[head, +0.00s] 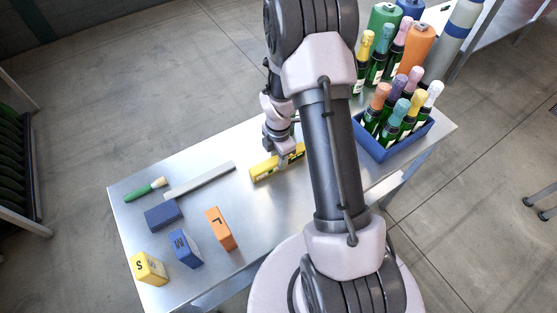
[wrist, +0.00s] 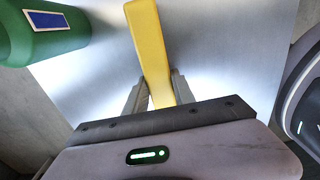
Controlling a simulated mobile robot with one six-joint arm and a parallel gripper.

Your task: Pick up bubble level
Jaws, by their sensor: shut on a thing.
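The bubble level (head: 266,170) is a yellow bar on the metal table, near its middle in the head view. In the wrist view the yellow bar (wrist: 150,45) runs from the top down between the fingers. My gripper (head: 284,163) is over the bar's right part in the head view. In the wrist view my gripper (wrist: 160,98) is shut on the bar, with a finger on each side. The bar's far right end is partly hidden by my arm. I cannot tell whether the bar touches the table.
A grey bar (head: 200,181) and a green-handled brush (head: 146,190) lie to the left. A dark blue block (head: 163,215) and orange (head: 220,229), blue (head: 186,248) and yellow (head: 149,268) lettered boxes are at the front left. A blue crate (head: 405,145) of bottles stands right.

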